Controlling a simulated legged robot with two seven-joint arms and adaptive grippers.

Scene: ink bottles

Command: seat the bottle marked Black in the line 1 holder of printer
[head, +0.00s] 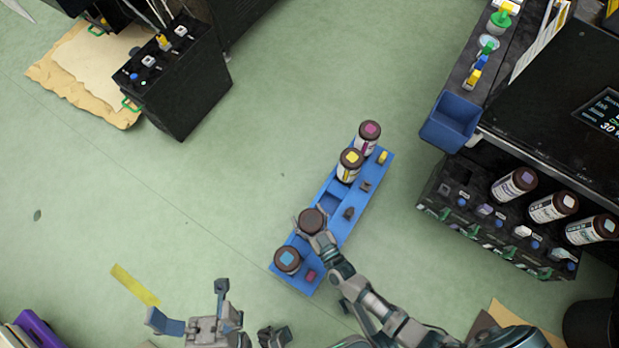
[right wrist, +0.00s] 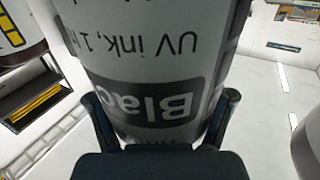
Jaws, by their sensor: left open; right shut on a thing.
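The Black bottle (head: 312,220) has a plain dark cap and stands in the blue tray (head: 325,255). In the right wrist view its white label with a dark band reading "Blac" (right wrist: 160,95), upside down, fills the space between the fingers. My right gripper (head: 311,228) is shut on this bottle; it also shows in the right wrist view (right wrist: 165,125). My left gripper (head: 190,304) is open and empty over the floor at the lower left. The printer (head: 540,95) is at the right, with a row of bottle holders (head: 485,228); its leftmost place looks empty. Line numbers are unreadable.
The tray also holds bottles with magenta (head: 369,136), yellow (head: 349,164) and cyan (head: 287,261) caps. Three bottles (head: 548,208) lean in the printer's row. A blue bin (head: 451,121) sticks out above. Green floor between tray and printer is clear.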

